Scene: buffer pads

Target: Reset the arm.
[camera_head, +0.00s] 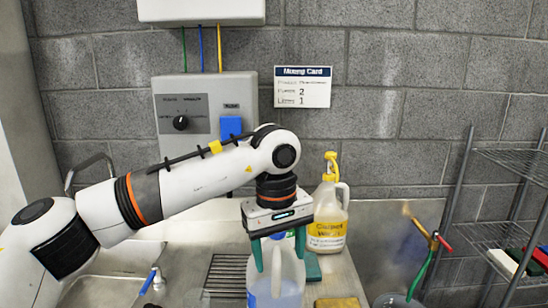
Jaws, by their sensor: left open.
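My left arm reaches in from the left, and its gripper (279,262) points down with two green fingers apart. The gripper is open. A translucent white jug (272,294) with blue liquid stands directly below it at the bottom edge, partly cut off. The fingers overlap the top of the jug in the picture, one on each side. I cannot tell whether they touch it. The jug's cap is partly hidden by the gripper. My right gripper is not in view.
A grey control box (190,145) hangs on the wall behind my arm. A sink (105,290) is at lower left. A green hose (422,272) and a wire rack (505,235) are at right.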

